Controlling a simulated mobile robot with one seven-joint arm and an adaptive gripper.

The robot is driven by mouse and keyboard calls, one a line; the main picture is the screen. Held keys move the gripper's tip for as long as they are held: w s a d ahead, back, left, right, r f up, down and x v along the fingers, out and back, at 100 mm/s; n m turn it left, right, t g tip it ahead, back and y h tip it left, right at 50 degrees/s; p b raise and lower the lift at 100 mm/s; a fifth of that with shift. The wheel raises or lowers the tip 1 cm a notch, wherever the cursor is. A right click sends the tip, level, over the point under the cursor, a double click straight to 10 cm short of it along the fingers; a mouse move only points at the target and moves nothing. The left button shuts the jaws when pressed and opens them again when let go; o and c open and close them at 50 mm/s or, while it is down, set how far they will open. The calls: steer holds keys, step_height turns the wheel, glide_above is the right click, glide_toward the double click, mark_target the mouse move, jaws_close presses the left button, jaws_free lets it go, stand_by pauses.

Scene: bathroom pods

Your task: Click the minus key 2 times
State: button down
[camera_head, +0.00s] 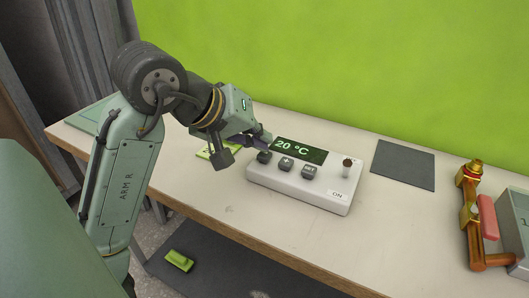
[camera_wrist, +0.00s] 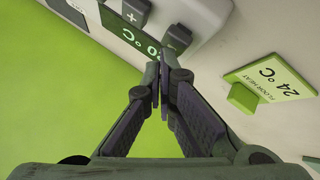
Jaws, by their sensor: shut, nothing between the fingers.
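The white control box (camera_head: 300,190) sits on the table, and its green display (camera_head: 299,150) reads 20 °C. The minus key (camera_head: 264,156) is the dark key at the left end of the row. My gripper (camera_head: 266,142) is shut and empty. Its fingertips point down close to the minus key, beside the display's left end. In the wrist view the fingertips (camera_wrist: 158,76) appear just off the key; I cannot tell whether they touch.
A third dark key (camera_head: 309,172), a knob (camera_head: 347,163) and an ON label (camera_head: 337,194) are on the box. A grey mat (camera_head: 403,165) and brass valve piping (camera_head: 472,215) lie to the right.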

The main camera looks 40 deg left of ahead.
steer(key=shift+f, duration=0.5)
stand_by(0.5)
steer(key=shift+r, duration=0.15)
steer(key=shift+r+p, duration=0.65)
steer(key=shift+r, duration=0.15)
step_height(320, 180, up, 5)
steer(key=p, duration=0.4)
steer(key=shift+p, duration=0.35)
steer(key=shift+s, duration=0.1)
stand_by(0.4)
